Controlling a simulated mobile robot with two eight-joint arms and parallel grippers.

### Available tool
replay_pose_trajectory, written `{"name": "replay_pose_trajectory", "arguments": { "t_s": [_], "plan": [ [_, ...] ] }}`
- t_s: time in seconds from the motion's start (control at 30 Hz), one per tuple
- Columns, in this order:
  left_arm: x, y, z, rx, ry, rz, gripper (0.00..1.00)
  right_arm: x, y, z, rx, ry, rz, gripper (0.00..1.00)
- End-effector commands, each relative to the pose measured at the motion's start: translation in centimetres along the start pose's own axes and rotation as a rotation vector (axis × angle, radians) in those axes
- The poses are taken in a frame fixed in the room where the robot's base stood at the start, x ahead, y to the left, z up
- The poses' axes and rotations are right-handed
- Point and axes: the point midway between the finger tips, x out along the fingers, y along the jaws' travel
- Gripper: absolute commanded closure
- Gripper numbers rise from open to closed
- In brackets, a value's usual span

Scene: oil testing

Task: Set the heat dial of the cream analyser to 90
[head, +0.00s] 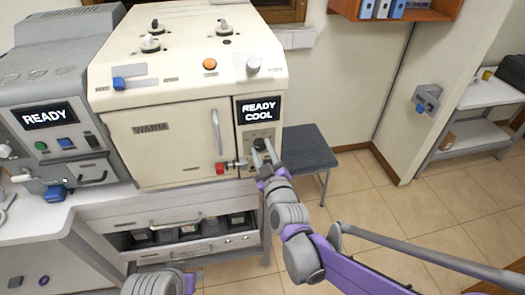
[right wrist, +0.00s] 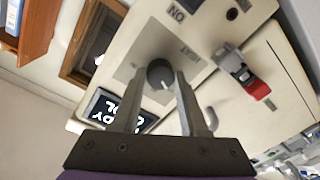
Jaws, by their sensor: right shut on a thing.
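The cream analyser (head: 168,95) stands on the bench, its display (head: 258,109) reading READY COOL. Its dark heat dial (right wrist: 160,73) is on the front panel below the display, with a HEAT label beside it in the right wrist view. A pale pointer mark shows on the dial; the number it points at is not readable. My right gripper (right wrist: 166,80) is shut on the dial, one finger on each side. In the head view the right gripper (head: 263,150) mostly hides the dial. My left gripper is not in view; only a grey arm part shows at the bottom.
A red-tipped lever (head: 221,168) sits just left of the dial; it also shows in the right wrist view (right wrist: 255,88). A grey machine (head: 50,110) reading READY stands at the left. A dark stool (head: 306,147) stands right of the analyser. Floor at the right is clear.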

Motion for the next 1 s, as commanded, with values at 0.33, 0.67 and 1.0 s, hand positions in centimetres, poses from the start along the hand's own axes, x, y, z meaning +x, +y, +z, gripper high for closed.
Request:
{"name": "replay_pose_trajectory", "arguments": {
  "t_s": [0.33,0.67,1.0],
  "plan": [
    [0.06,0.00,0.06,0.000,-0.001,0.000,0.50,0.00,-0.02,0.01,0.058,0.003,0.002,1.00],
    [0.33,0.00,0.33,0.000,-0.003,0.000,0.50,-0.01,-0.06,0.06,0.298,0.015,0.009,1.00],
    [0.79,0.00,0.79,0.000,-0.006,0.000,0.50,-0.01,-0.13,0.10,0.621,0.030,0.019,1.00]
  ]
}}
